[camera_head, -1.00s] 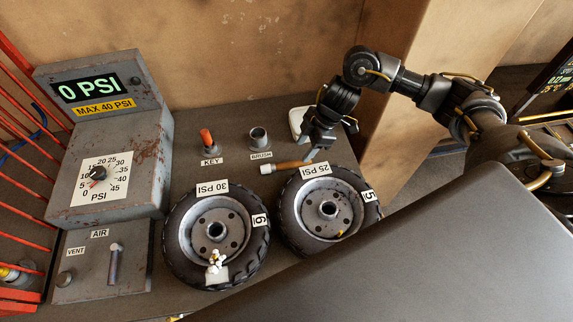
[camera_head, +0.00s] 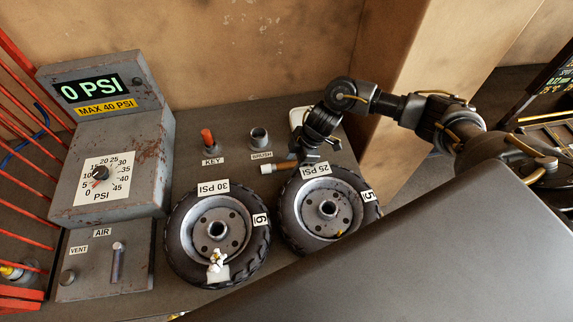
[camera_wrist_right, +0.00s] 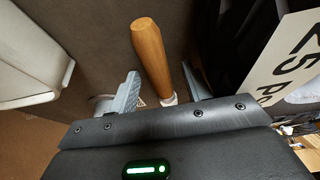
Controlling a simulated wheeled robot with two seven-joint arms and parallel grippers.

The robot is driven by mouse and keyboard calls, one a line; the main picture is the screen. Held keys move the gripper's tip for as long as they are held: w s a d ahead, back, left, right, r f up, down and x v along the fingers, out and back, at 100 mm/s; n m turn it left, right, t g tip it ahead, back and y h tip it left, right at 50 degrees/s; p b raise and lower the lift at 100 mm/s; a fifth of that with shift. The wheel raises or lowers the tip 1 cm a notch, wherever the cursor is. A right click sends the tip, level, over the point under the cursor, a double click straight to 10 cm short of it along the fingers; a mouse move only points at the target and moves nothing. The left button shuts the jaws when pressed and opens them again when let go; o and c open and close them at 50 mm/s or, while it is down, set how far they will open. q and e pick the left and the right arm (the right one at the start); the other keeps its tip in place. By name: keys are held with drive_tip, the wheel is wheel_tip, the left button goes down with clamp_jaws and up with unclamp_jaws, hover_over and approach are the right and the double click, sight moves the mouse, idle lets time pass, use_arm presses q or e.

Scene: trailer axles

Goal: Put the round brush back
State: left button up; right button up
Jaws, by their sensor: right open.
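The round brush (camera_head: 267,169) lies on the bench just behind the 25 PSI wheel, its white head to the left and its wooden handle to the right. In the right wrist view the wooden handle (camera_wrist_right: 152,52) runs between the two fingers. My right gripper (camera_head: 303,160) is open and low over the handle, with a finger on each side; I cannot tell whether either touches it. The fingers also show in the wrist view (camera_wrist_right: 163,92). The grey cup (camera_head: 259,138) behind the BRUSH label stands upright with a dark open top. My left gripper is out of view.
The 25 PSI wheel (camera_head: 329,233) is close in front of the brush, and the 30 PSI wheel (camera_head: 186,235) is to its left. An orange-topped key (camera_head: 207,138) stands left of the cup. A white tray (camera_head: 295,116) lies behind my gripper.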

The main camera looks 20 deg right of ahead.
sight(288, 165)
clamp_jaws()
drive_tip(key=shift+r, duration=0.5)
drive_tip(key=r, duration=0.3)
drive_tip(key=shift+s+a, duration=0.15)
drive_tip(key=shift+s, duration=0.05)
drive_tip(key=s+r, duration=0.1)
drive_tip(key=r, duration=0.1)
drive_tip(key=s+a+r, duration=0.1)
drive_tip(key=s, duration=0.1)
drive_tip(key=s+a+r, duration=0.1)
drive_tip(key=r, duration=0.1)
drive_tip(key=shift+s+r, duration=0.3)
drive_tip(key=s+a+r, duration=0.1)
drive_tip(key=s, duration=0.1)
drive_tip(key=s+a+r+p, duration=0.1)
drive_tip(key=s, duration=0.2)
drive_tip(key=s+a+r, duration=0.1)
drive_tip(key=s, duration=0.1)
drive_tip(key=shift+s+a+r+p, duration=0.2)
drive_tip(key=shift+s+p, duration=0.1)
drive_tip(key=shift+s, duration=0.1)
